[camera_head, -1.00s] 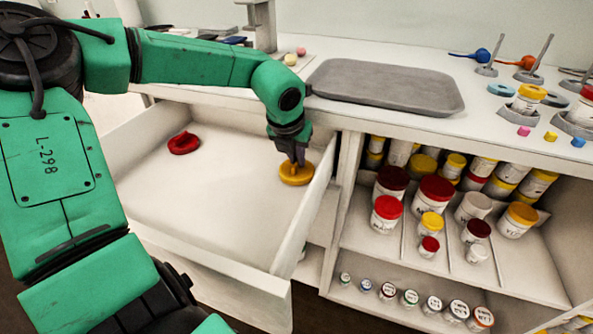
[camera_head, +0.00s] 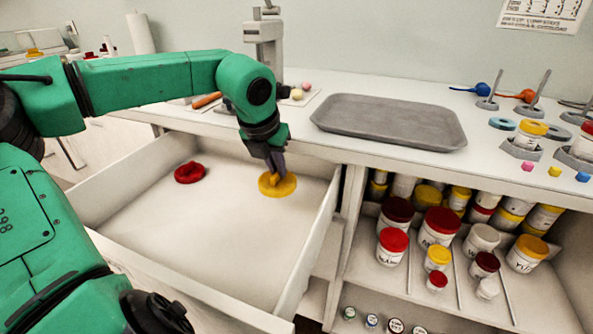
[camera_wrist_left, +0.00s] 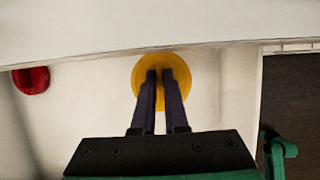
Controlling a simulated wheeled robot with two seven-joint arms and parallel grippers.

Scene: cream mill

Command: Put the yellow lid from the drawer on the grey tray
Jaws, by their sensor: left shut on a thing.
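The round yellow lid (camera_head: 277,187) is in the open white drawer (camera_head: 200,232), near its right back part. My left gripper (camera_head: 277,172) reaches down over it and is shut on its raised middle. In the left wrist view the dark fingers of my left gripper (camera_wrist_left: 159,80) lie across the yellow lid (camera_wrist_left: 178,68). I cannot tell whether the lid is lifted off the drawer floor. The empty grey tray (camera_head: 390,121) lies on the white counter, right of and above the drawer. My right gripper is not in view.
A red lid (camera_head: 189,173) lies in the drawer, left of the yellow one. The drawer's right wall (camera_head: 312,240) stands close to my left gripper. Shelves below the counter hold several jars (camera_head: 437,228). Stands and small coloured pieces (camera_head: 555,171) are right of the tray.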

